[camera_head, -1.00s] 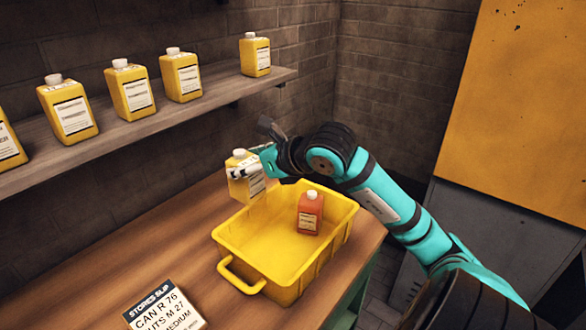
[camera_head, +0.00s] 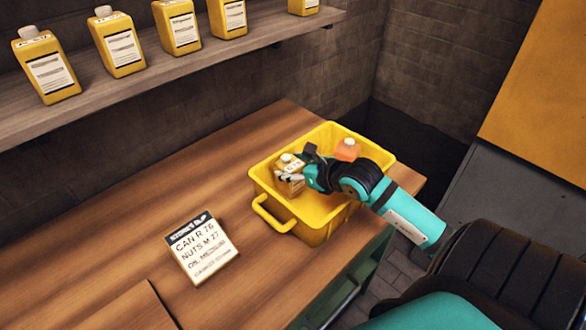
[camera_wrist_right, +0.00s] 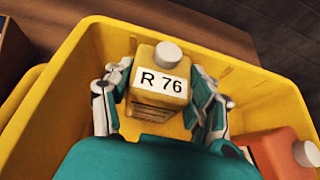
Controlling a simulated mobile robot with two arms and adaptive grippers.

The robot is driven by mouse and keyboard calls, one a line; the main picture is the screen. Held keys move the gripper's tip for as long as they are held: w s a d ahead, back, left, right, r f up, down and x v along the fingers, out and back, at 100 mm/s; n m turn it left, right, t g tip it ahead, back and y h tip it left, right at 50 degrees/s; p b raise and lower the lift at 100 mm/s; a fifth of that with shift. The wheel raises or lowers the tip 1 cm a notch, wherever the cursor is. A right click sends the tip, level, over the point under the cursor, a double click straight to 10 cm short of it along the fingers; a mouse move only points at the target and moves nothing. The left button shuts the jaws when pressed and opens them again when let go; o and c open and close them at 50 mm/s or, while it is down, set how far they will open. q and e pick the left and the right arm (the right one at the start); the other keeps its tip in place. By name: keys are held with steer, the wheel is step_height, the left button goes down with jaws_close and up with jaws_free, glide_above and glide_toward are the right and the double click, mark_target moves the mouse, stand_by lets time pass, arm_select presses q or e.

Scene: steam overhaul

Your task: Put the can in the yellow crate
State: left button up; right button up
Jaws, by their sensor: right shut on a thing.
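My right gripper (camera_head: 301,179) is shut on a yellow can (camera_head: 287,170) with a white cap. In the right wrist view the can (camera_wrist_right: 163,85) is between the two fingers and its label reads R 76. The can is inside the yellow crate (camera_head: 318,229), near its left side; I cannot tell whether it touches the crate floor. The crate's wall (camera_wrist_right: 85,45) surrounds it in the wrist view. My left gripper is not in view.
An orange-red can (camera_head: 348,149) is in the crate's far right part. A stores slip (camera_head: 202,247) reading CAN R 76 lies on the wooden bench. Several yellow cans (camera_head: 120,45) stand on the shelf above.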

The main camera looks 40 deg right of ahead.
steer(key=shift+f, duration=0.45)
steer(key=shift+f, duration=0.1)
steer(key=o, duration=1.4)
steer(key=shift+f, duration=0.1)
steer(key=shift+o, duration=0.2)
steer(key=shift+r, duration=0.25)
steer(key=shift+s, duration=0.3)
steer(key=b+v, duration=0.1)
steer(key=v, duration=1)
steer(key=shift+s+r+b, duration=0.15)
steer(key=shift+s+b, duration=0.05)
steer(key=shift+b, duration=0.1)
